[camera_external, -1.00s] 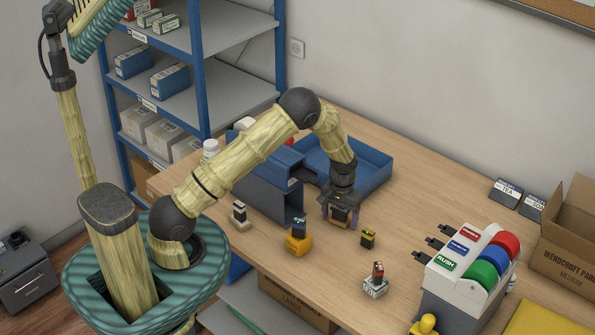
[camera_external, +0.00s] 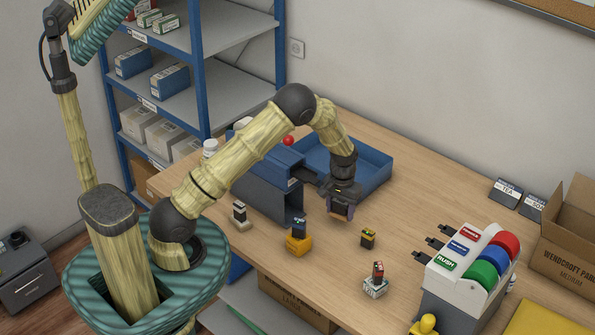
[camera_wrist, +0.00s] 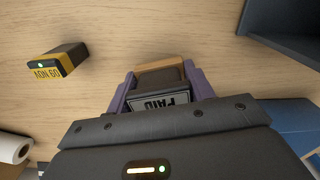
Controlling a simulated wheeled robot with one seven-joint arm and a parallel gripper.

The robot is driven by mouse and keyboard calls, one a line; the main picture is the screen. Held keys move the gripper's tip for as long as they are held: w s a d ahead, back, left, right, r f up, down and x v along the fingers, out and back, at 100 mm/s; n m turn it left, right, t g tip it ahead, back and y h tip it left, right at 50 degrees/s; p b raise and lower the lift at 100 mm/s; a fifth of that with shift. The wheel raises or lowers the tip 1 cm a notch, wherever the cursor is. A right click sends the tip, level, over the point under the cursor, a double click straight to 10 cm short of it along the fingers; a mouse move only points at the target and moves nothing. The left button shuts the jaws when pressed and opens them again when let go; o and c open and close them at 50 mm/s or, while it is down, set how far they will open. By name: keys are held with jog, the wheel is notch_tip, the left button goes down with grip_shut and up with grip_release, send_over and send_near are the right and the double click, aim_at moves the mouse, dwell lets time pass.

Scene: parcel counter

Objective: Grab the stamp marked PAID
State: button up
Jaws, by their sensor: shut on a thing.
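The stamp marked PAID (camera_wrist: 158,101) is between the purple fingers of my gripper (camera_wrist: 160,90) in the wrist view. Its label reads upside down there, and a tan edge shows at its far end. In the external view my gripper (camera_external: 341,210) is shut on this stamp, just above the wooden counter. Whether the stamp still touches the counter is hard to tell. The fingers hide most of its sides.
Other stamps stand nearby: one on a yellow base (camera_external: 299,243), one red-topped (camera_external: 376,285), one pale-based (camera_external: 240,222). A blue tray (camera_external: 375,185) lies behind.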

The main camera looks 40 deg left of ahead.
notch_tip(320, 180, up, 8)
jog(key=shift+f+b, duration=0.25)
jog(key=shift+b, duration=0.4)
